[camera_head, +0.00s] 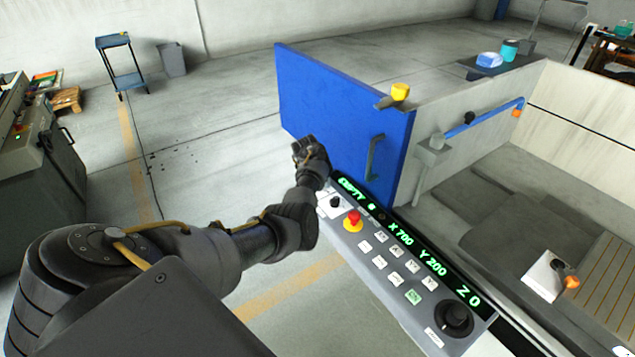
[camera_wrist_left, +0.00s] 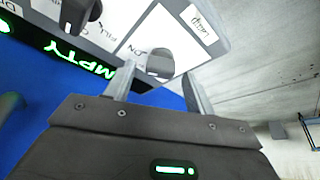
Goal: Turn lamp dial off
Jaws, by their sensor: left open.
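The lamp dial (camera_wrist_left: 160,62) is a small round grey knob on a white plate, close to a label reading "LAMP" (camera_wrist_left: 200,27) in the left wrist view. My left gripper (camera_wrist_left: 160,82) is open, with one finger on each side of the dial in that view. I cannot tell whether the fingers touch it. In the head view my left gripper (camera_head: 311,154) is at the far end of the control panel (camera_head: 375,277), and its fingertips are hidden. A small dark knob (camera_head: 335,201) shows beside my arm; I cannot tell whether it is the lamp dial. My right gripper is not in view.
A red emergency button (camera_head: 353,219), several white keys and a large black dial (camera_head: 454,318) are on the panel. A lit green display runs along its edge. A blue door (camera_head: 340,105) with a dark handle (camera_head: 374,157) stands close behind my gripper.

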